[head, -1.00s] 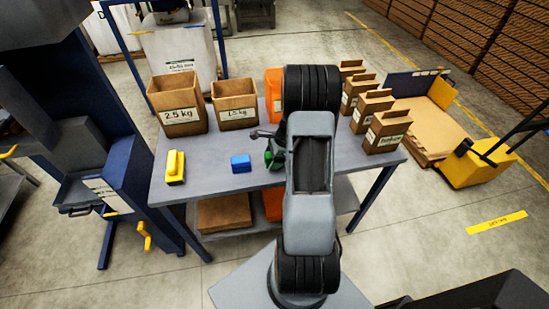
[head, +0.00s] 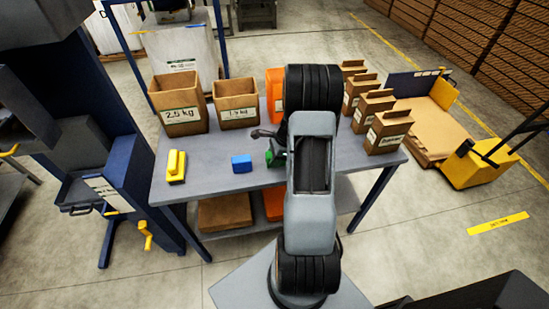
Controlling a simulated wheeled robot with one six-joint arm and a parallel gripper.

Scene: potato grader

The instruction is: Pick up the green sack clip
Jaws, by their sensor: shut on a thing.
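The green sack clip (head: 269,157) shows as a small green patch beside my arm, over the grey table (head: 215,170). My gripper (head: 274,150) is at the clip and shut on it. My arm hides most of the gripper and part of the clip. I cannot tell whether the clip still touches the table top.
A blue block (head: 241,163) lies just left of the clip, and a yellow tool (head: 176,166) lies farther left. Several small cardboard boxes (head: 388,132) stand at right. The front table strip between yellow and blue is clear.

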